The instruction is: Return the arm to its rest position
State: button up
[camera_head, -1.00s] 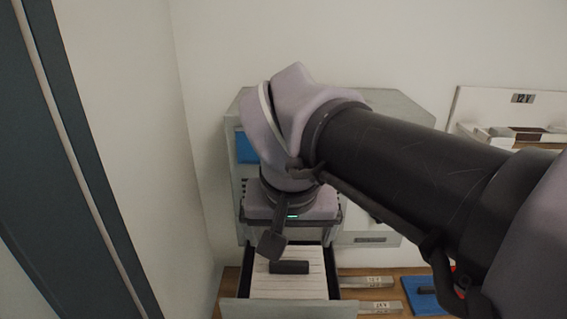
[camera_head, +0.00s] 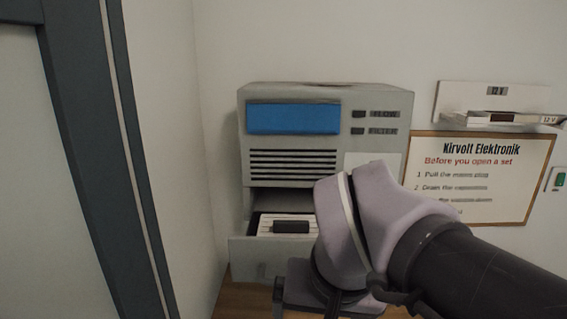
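My arm reaches in from the lower right. My gripper (camera_head: 318,299) hangs at the bottom edge of the view, in front of and below the open drawer; its fingertips are cut off, so I cannot tell whether it is open or shut. My gripper is apart from the dark block (camera_head: 291,227), which lies on a white lined surface inside the drawer (camera_head: 262,252). The drawer is pulled out from the grey cabinet (camera_head: 395,110), and my wrist hides its right part.
The cabinet has a blue panel (camera_head: 293,118) and dark vent slots. A framed notice (camera_head: 490,150) and a small white shelf (camera_head: 480,118) are on the wall to the right. A dark upright frame (camera_head: 80,130) stands at the left. A wooden surface (camera_head: 240,312) shows below the drawer.

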jog(key=s+d+f+m+b, duration=0.1)
jog(key=s+f+b, duration=0.2)
jog(key=f+b, duration=0.6)
jog(key=s+d+f+m+t+y+b, duration=0.1)
jog(key=s+d+f+b, duration=0.1)
jog(key=f+b, duration=0.7)
jog(key=s+d+f+m+b, duration=0.1)
jog(key=s+f+b, duration=0.3)
jog(key=f+b, duration=0.5)
notch_tip(320, 180, down, 10)
jog(key=shift+s+d+r, duration=0.15)
jog(key=shift+s+d, duration=0.25)
jog(key=shift+d, duration=0.1)
